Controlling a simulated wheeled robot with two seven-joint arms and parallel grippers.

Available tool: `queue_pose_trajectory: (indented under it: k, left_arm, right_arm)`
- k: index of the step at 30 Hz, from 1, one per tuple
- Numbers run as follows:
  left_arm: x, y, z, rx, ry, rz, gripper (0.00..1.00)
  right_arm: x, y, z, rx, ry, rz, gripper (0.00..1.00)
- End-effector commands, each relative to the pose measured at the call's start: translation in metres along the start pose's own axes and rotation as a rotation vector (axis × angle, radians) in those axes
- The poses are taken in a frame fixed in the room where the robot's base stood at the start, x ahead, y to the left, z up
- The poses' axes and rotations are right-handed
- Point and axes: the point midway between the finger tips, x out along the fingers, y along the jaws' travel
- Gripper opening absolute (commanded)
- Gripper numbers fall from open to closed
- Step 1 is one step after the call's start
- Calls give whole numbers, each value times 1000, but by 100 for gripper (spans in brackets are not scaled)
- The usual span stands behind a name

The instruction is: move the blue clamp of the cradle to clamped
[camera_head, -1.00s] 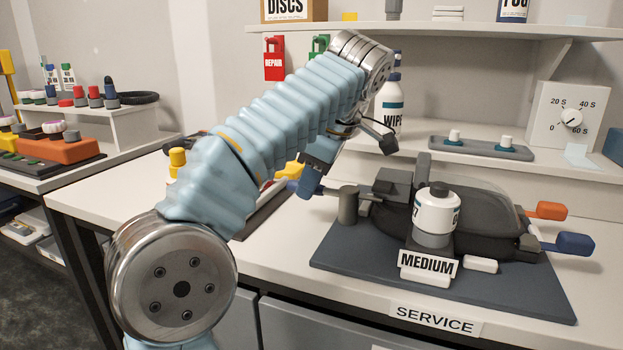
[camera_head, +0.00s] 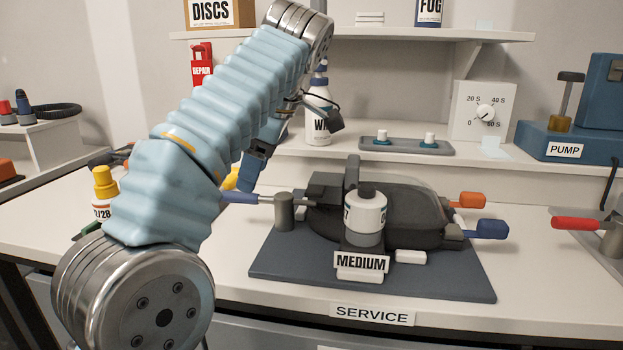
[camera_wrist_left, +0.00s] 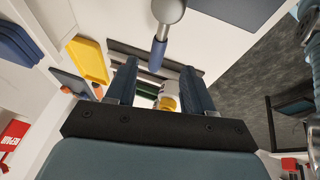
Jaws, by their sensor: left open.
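The dark grey cradle (camera_head: 410,215) stands on a grey mat (camera_head: 290,268) with a white bottle (camera_head: 364,213) and a MEDIUM label at its front. A blue-handled lever (camera_head: 238,197) points left from a grey post at the cradle's left. Another blue handle (camera_head: 486,229) sticks out at the cradle's right, below an orange one (camera_head: 470,200). My left gripper (camera_head: 250,175) is open near the left lever, partly hidden by my arm. In the left wrist view, the blue lever handle (camera_wrist_left: 158,55) lies between the open fingertips (camera_wrist_left: 160,72), with no finger visibly touching it. My right gripper is out of view.
A yellow-capped bottle (camera_head: 104,190) stands at the left, beside my arm. A shelf with a dial box (camera_head: 483,110) and a blue pump (camera_head: 575,140) is behind. A red handle (camera_head: 580,223) is at far right. Bench front carries a SERVICE label (camera_head: 372,315).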

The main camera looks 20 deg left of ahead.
Motion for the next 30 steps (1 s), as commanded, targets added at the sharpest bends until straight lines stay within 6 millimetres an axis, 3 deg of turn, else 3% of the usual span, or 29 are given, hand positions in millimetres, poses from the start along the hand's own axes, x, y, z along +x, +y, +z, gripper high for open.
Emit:
queue_pose_trajectory:
  k: [13,19,30]
  left_arm:
    - [-39,-40,77,5,4,2,53]
    - [-45,-46,89,5,3,-3,53]
    - [-47,-48,92,4,0,-2,53]
  right_arm:
    - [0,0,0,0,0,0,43]
    - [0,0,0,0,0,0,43]
    - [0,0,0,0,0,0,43]
